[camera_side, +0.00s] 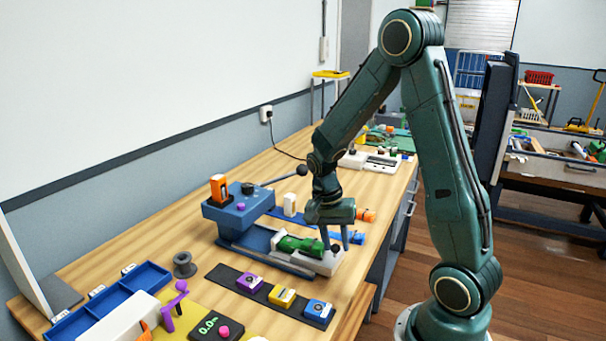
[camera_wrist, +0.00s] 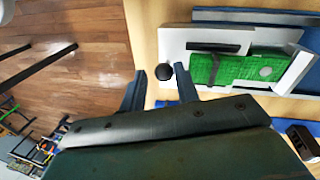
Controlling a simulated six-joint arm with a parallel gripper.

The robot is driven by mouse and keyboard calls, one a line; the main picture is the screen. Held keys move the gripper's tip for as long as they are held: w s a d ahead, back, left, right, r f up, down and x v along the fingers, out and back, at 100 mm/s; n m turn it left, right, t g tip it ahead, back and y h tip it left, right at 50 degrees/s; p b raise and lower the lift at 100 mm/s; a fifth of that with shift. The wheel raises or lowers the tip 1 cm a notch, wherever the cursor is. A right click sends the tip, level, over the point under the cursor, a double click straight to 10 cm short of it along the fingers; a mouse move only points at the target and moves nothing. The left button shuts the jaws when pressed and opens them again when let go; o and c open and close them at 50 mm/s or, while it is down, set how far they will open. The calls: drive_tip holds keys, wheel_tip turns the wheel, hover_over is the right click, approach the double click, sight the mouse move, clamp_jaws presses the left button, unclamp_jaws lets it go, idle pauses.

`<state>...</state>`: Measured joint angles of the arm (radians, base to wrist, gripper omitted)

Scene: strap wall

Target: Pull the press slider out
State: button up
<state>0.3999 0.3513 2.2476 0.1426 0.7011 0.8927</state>
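The press (camera_side: 238,207) is a blue machine on the wooden bench, with a lever ending in a dark knob. Its press slider (camera_side: 322,264) is a pale plate at the front, carrying a green block (camera_side: 298,244); both also show in the wrist view, the slider (camera_wrist: 172,42) and the green block (camera_wrist: 235,67). A small black knob (camera_wrist: 164,72) stands at the slider's outer end. My gripper (camera_side: 335,240) is over that end, pointing down. In the wrist view my gripper (camera_wrist: 160,72) is open, its fingertips on either side of the knob, with gaps showing. Contact is not visible.
A dark strip (camera_side: 270,296) with purple, yellow and blue blocks lies in front of the press. A grey spool (camera_side: 184,265) and a blue compartment tray (camera_side: 108,301) are at left. Orange and blue items lie behind my gripper. The bench edge is close by on the right.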

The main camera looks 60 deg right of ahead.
wheel_tip(320, 180, up, 13)
drive_tip(key=w, duration=0.2)
drive_tip(key=shift+w+a, duration=0.25)
drive_tip(key=shift+r, duration=0.1)
idle(0.4)
drive_tip(key=s+a+r+n+t, duration=0.3)
drive_tip(key=s+a+n+t, duration=0.1)
drive_tip(key=s+a+n, duration=0.2)
drive_tip(key=s+a+r+n+t, duration=0.3)
drive_tip(key=s+a+n, duration=0.2)
drive_tip(key=a+n, duration=0.3)
drive_tip(key=shift+s+a+r+n+t, duration=0.15)
drive_tip(key=shift+s+r+n+t, duration=0.25)
drive_tip(key=shift+n, duration=0.5)
idle(1.0)
